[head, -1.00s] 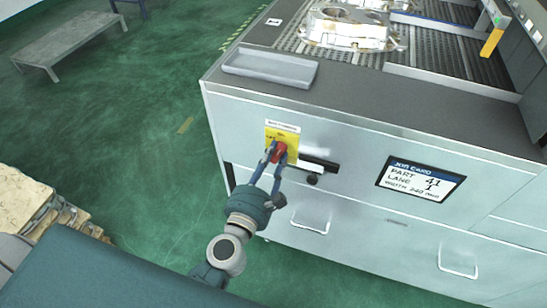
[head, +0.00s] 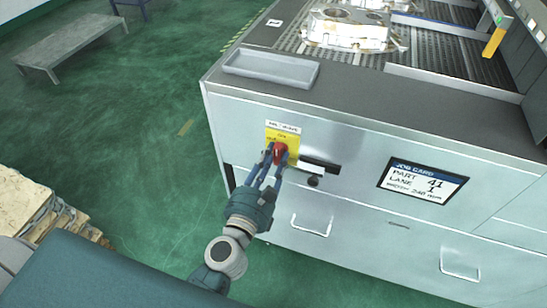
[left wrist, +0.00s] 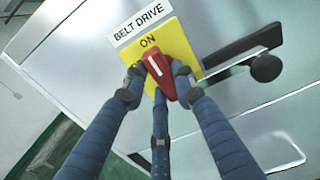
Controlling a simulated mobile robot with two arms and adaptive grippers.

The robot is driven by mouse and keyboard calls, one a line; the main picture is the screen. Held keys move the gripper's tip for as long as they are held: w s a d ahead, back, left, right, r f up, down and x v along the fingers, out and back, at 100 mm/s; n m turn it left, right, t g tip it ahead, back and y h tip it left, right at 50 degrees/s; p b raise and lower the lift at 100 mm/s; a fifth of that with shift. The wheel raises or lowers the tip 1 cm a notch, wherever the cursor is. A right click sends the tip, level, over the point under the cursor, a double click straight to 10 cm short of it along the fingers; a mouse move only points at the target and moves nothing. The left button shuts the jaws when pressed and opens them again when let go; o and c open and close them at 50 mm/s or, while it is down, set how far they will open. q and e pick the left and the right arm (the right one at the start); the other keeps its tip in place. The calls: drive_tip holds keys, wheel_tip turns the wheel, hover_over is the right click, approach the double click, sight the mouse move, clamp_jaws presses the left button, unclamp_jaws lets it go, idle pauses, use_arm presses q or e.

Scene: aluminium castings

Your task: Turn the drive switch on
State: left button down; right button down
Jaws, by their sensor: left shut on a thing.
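The drive switch is a red knob (head: 280,152) on a yellow plate (head: 291,140) at the left of the cabinet's front face. In the left wrist view the red knob (left wrist: 158,72) carries a white line, and its marked end points up toward the word ON. A white label above reads BELT DRIVE (left wrist: 138,23). My left gripper (head: 274,160) is shut on the knob, with its blue fingers around it; the fingers also show in the left wrist view (left wrist: 160,84). The lower part of the yellow plate is hidden behind the fingers. My right gripper is not in view.
A dark handle bar with a round black knob (head: 313,181) sits just right of the switch. A job card screen (head: 421,181) is further right. A grey tray (head: 271,69) and castings (head: 347,30) lie on top. Green floor is open at left.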

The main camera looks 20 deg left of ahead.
use_arm(q)
drive_tip(key=shift+f, duration=0.1)
drive_tip(key=c, duration=1.4)
unclamp_jaws()
drive_tip(key=shift+s, duration=0.1)
drive_tip(key=s, duration=1.2)
drive_tip(key=shift+a, duration=0.15)
